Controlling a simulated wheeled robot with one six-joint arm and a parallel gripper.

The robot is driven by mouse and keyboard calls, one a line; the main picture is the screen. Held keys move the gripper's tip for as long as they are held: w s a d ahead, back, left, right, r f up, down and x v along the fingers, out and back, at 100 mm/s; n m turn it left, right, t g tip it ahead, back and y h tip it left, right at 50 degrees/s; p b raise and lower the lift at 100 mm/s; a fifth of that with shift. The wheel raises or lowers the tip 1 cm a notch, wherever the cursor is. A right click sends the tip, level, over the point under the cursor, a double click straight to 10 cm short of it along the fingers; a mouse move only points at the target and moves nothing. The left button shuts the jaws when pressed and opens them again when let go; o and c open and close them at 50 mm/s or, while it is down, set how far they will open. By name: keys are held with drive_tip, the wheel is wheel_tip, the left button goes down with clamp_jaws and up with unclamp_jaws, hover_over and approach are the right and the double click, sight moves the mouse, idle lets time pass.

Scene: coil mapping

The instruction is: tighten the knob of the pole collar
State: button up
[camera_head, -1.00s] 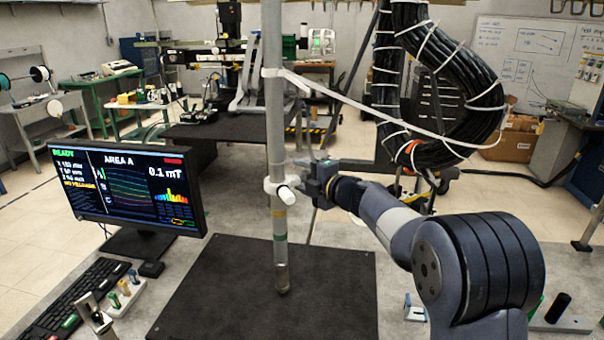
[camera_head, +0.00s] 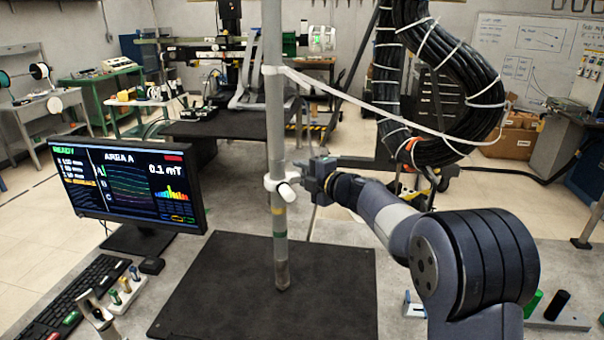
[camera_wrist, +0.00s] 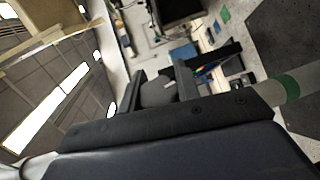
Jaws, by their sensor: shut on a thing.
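The grey pole (camera_head: 275,130) stands upright on a dark base plate. The white pole collar (camera_head: 271,183) is around it at mid-height, with a white stub pointing toward the head camera. My gripper (camera_head: 306,174) is at the collar's right side, reaching in from the right. In the wrist view my gripper's fingers (camera_wrist: 160,88) are shut on a dark grey rounded piece, the knob (camera_wrist: 157,93). In the head view the fingers hide the knob. The pole's green-banded part (camera_wrist: 285,86) shows at the right of the wrist view.
A white strap (camera_head: 385,118) runs from the upper pole to a thick black cable bundle (camera_head: 440,80) above my arm. A monitor (camera_head: 130,185) and keyboard (camera_head: 70,305) are at left. The dark plate (camera_head: 215,290) below is bare around the pole foot.

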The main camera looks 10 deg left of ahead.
drive_tip(key=shift+r+g+h+p, duration=0.3)
drive_tip(key=shift+h+p, duration=0.1)
drive_tip(key=shift+p, duration=1.5)
drive_tip(key=p, duration=0.2)
drive_tip(key=g+h+p, duration=0.1)
drive_tip(key=p, duration=0.2)
drive_tip(key=shift+f+m+h, duration=0.25)
drive_tip(key=shift+m+h, duration=0.05)
drive_tip(key=shift+m, duration=0.1)
drive_tip(key=shift+s+f+g+h+p, duration=0.1)
drive_tip(key=shift+f+g+h+p, duration=0.2)
drive_tip(key=shift+g+h+p, duration=0.45)
drive_tip(key=shift+s+d+f+m+g+h+b, duration=0.1)
drive_tip(key=shift+f+m+g+h+b, duration=0.1)
drive_tip(key=shift+g+h, duration=0.4)
drive_tip(key=shift+d+f+m+g+h+b, duration=0.1)
drive_tip(key=shift+m+g+h, duration=0.2)
drive_tip(key=shift+g, duration=0.35)
drive_tip(key=shift+s+d+f+g+h, duration=0.1)
drive_tip(key=shift+s+g+h, duration=0.05)
drive_tip(key=shift+g+h, duration=0.6)
drive_tip(key=shift+s+d+f+g+h, duration=0.1)
drive_tip(key=shift+s+g+h, duration=0.05)
drive_tip(key=shift+g+h, duration=0.55)
drive_tip(key=shift+s+m+g, duration=0.1)
drive_tip(key=shift+m+g, duration=0.2)
drive_tip(key=shift+g, duration=0.15)
